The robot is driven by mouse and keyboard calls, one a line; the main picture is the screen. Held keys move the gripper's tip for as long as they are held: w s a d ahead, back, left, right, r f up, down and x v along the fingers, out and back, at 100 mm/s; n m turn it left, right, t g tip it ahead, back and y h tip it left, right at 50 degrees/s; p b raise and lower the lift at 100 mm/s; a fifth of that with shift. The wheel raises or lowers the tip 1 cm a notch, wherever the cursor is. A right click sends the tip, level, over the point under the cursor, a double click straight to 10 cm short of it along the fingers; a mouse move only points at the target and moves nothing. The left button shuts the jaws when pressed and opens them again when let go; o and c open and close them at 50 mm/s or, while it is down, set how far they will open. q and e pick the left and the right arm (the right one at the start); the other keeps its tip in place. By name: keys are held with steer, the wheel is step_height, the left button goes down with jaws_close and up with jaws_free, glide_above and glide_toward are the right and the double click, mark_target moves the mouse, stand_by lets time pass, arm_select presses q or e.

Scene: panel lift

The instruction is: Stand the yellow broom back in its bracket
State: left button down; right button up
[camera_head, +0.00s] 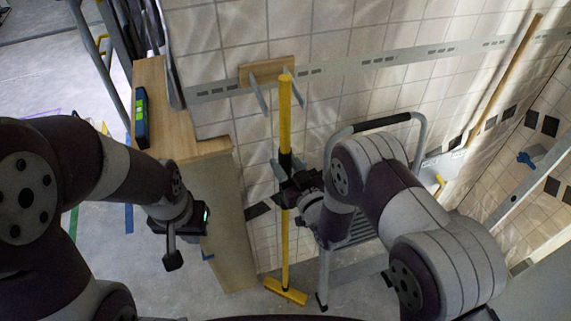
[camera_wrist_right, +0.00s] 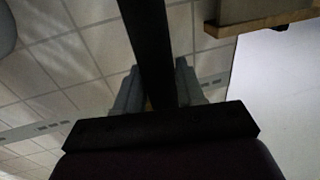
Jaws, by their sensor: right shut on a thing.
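The yellow broom (camera_head: 285,235) stands close to upright in the head view, its yellow head (camera_head: 286,291) low at the floor. My right gripper (camera_head: 287,187) is shut on the handle around mid-height, by a dark section of it. The bracket (camera_head: 266,71) is a wooden block on the tiled wall with two grey prongs. The handle's top overlaps the bracket in the picture, close to the right prong; I cannot tell whether it sits between the prongs in depth. My left gripper (camera_head: 186,235) hangs away from the broom; its jaw opening is unclear.
A wooden cabinet (camera_head: 176,123) with a green-and-dark level (camera_head: 141,118) on top stands left of the broom. A step ladder (camera_head: 416,135) with a black top rail is at the right, behind my right arm. A metal rail (camera_head: 215,90) runs along the wall.

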steer(key=shift+f, duration=0.15)
steer(key=o, duration=1.1)
steer(key=shift+o, duration=0.2)
